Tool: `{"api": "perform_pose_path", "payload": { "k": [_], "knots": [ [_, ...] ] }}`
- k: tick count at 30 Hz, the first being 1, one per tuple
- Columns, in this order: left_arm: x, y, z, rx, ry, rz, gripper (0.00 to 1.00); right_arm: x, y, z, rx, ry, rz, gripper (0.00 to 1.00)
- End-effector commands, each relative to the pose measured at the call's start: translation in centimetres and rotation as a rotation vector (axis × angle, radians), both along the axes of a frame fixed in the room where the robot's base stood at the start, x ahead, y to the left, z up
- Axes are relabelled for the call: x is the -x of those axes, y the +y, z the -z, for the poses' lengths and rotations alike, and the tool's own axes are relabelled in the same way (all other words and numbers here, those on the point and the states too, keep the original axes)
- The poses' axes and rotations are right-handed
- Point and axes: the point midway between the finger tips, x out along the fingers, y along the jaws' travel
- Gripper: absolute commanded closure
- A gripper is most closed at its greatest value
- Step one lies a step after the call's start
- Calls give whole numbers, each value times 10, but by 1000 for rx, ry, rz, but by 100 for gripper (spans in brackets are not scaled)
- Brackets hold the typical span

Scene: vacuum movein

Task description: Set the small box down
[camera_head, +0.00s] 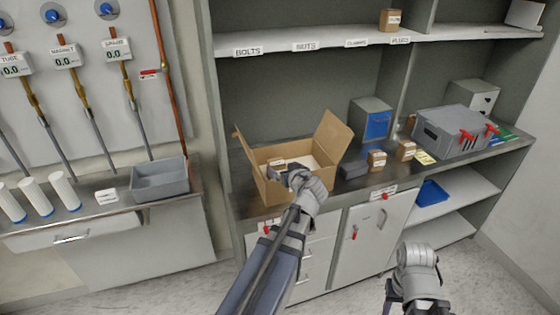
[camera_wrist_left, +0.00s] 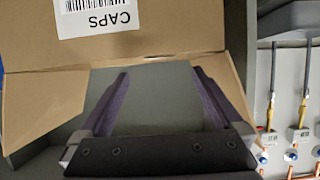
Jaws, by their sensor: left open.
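An open cardboard box (camera_head: 262,188) with raised flaps stands on the counter. My left gripper (camera_head: 280,168) is over its opening, with its jaws apart. A small brown patch, perhaps a small box, shows beside the fingers; the hand partly hides it. In the left wrist view, cardboard (camera_wrist_left: 150,50) with an upside-down CAPS label fills the upper part. The dark fingers (camera_wrist_left: 160,90) are spread, and I see nothing held between them.
A grey tray (camera_head: 160,181) is on the left counter beside white cylinders (camera_head: 64,190). A dark block (camera_head: 353,169) lies right of the carton. A grey crate (camera_head: 450,133) with red clips is farther right. A shelf (camera_head: 350,39) runs above; a blue bin (camera_head: 432,193) sits below.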

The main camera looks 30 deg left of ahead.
Motion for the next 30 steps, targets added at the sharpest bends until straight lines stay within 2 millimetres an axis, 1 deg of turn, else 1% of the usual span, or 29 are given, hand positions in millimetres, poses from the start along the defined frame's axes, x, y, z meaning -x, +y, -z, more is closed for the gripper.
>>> {"api": "perform_pose_path", "payload": {
  "k": [1,6,12,19,21,23,25,26,27,29,30],
  "knots": [
    [8,-8,-7,0,1,4,0,0,0,-7,0,0,0,50],
    [19,-22,-13,-1,0,1,0,0,0,-13,0,0,0,50],
    [23,-28,-15,-1,0,0,0,0,0,-15,0,0,0,50],
    [23,-28,-14,0,2,1,0,0,0,-15,0,0,0,50],
    [25,-34,-10,5,28,6,0,0,0,-15,0,0,0,50],
    [30,-49,0,21,91,24,0,0,0,-15,0,0,0,50],
    [42,-77,21,49,224,69,0,0,0,-15,0,0,0,50],
    [49,-94,32,66,297,101,0,0,0,-15,0,0,0,50],
    [61,-118,47,90,405,154,0,0,0,-15,0,0,0,50],
    [82,-156,69,125,574,254,0,0,0,-15,0,0,0,50],
    [97,-181,81,148,683,332,0,0,0,-15,0,0,0,50]
  ]
}}
